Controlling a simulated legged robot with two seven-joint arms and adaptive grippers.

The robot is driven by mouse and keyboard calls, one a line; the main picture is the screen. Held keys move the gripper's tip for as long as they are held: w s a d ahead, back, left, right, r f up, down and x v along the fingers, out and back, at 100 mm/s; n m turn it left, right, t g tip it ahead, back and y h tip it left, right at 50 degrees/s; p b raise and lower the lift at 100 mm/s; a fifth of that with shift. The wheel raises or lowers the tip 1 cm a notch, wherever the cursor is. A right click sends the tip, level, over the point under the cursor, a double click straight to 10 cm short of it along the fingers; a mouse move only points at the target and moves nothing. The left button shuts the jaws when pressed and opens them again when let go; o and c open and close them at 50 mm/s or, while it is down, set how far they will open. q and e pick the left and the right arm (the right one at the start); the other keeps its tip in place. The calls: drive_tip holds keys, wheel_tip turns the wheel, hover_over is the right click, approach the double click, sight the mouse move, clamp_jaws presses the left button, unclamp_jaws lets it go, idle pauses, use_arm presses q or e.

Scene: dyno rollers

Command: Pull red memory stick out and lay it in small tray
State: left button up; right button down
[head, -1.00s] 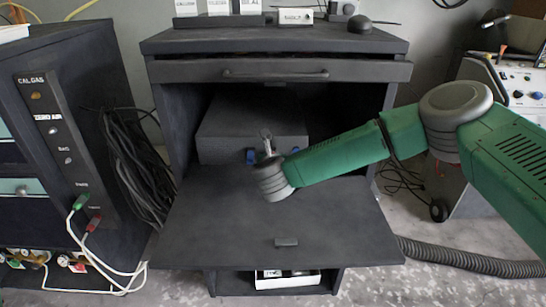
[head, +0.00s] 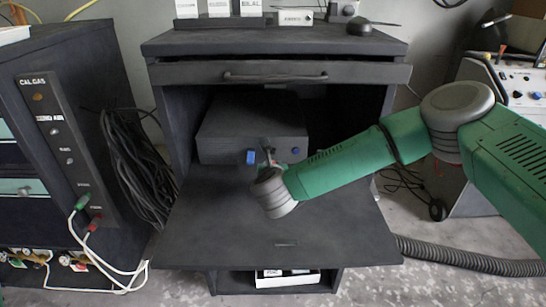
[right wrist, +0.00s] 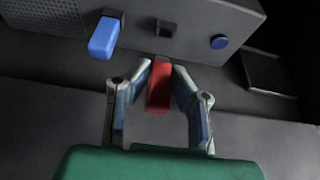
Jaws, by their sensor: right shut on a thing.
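The red memory stick (right wrist: 158,88) is between the fingers of my right gripper (right wrist: 160,78) in the right wrist view. The gripper is shut on it. The stick appears apart from the dark port (right wrist: 166,27) on the front of the grey box (head: 250,125). In the head view my right gripper (head: 269,158) is just in front of the box, and the red stick cannot be made out there. A dark, shallow, square tray-like piece (right wrist: 268,72) lies right of the box in the wrist view; my arm seems to hide it in the head view. My left gripper is not in view.
A blue stick (right wrist: 104,38) juts from the box, left of the port. A round blue button (right wrist: 219,41) is on the right. The fold-down shelf (head: 215,225) in front is mostly clear. A drawer (head: 280,73) and cabinet walls frame the opening.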

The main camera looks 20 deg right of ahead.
drive_tip(key=shift+s+a, duration=0.2)
drive_tip(key=shift+s, duration=0.45)
drive_tip(key=shift+s+d, duration=0.1)
